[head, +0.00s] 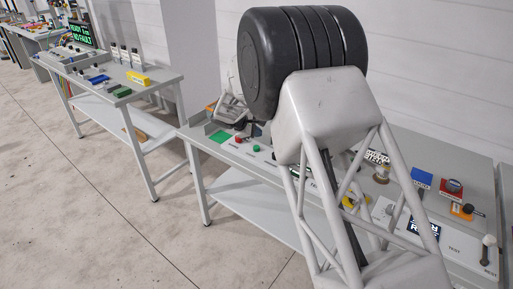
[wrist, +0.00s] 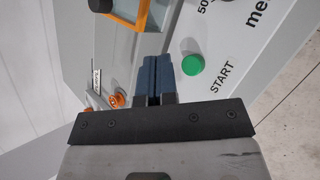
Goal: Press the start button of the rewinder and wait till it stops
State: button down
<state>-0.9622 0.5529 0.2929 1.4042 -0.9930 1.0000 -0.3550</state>
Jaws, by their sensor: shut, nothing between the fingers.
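A round green button (wrist: 192,65) stands on a pale panel beside the printed word START in the wrist view. My gripper (wrist: 155,62) is shut and empty, its dark blue fingers together. The fingertips appear just left of the button, with a narrow strip of panel between them; their height above the panel is unclear. In the head view my arm hides the gripper. A small green button (head: 256,148) and a red button (head: 238,140) show on the bench there; I cannot tell whether that green one is the START button. No motion of the rewinder can be judged.
In the head view, a blue box (head: 421,179) and a red box (head: 452,188) stand at the bench's right. Another bench (head: 165,79) stands at left.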

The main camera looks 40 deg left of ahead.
jog(key=shift+r, duration=0.75)
dwell(0.4)
